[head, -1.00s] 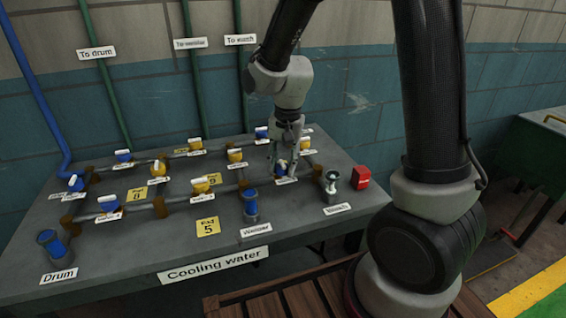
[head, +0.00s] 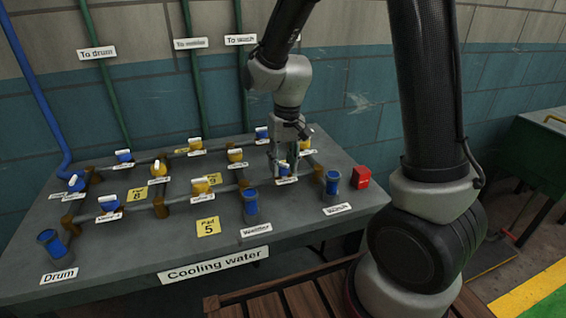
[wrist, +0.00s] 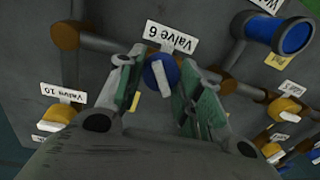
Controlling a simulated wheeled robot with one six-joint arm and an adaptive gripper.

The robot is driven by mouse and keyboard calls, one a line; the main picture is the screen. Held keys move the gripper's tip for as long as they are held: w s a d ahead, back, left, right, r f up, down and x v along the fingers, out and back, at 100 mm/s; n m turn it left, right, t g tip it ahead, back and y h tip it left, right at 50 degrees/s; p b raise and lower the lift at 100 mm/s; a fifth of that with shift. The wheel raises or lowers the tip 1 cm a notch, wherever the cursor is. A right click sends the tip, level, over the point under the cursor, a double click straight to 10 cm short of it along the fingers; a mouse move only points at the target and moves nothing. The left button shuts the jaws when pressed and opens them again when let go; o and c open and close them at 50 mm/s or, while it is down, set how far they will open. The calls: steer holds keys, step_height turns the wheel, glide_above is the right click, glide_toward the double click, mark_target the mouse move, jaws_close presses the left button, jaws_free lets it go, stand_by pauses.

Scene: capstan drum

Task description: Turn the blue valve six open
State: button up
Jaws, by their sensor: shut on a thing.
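The blue valve six (wrist: 158,72) shows in the wrist view with its white label "Valve 6" and a white handle bar (wrist: 162,79) on top. In the head view the blue valve (head: 284,170) stands at the right part of the grey table, partly hidden by my fingers. My gripper (head: 282,160) points down over it. The contact between the fingers and the handle is not clearly visible.
The wash sight glass (head: 332,182) and welder sight glass (head: 250,203) stand in front, both showing blue. A red box (head: 361,177) is at the right edge. Several blue and yellow valves sit on pipes to the left. The drum sight glass (head: 49,243) is far left.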

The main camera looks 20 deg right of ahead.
steer(key=n, duration=0.5)
steer(key=shift+w+n, duration=0.1)
steer(key=shift+n, duration=0.2)
steer(key=n, duration=0.4)
steer(key=shift+a+n+g, duration=0.1)
steer(key=shift+n+g, duration=0.2)
steer(key=shift+n, duration=0.1)
steer(key=o, duration=1)
steer(key=shift+o, duration=0.2)
step_height(320, 180, up, 12)
steer(key=shift+w+d, duration=0.3)
steer(key=shift+w, duration=0.1)
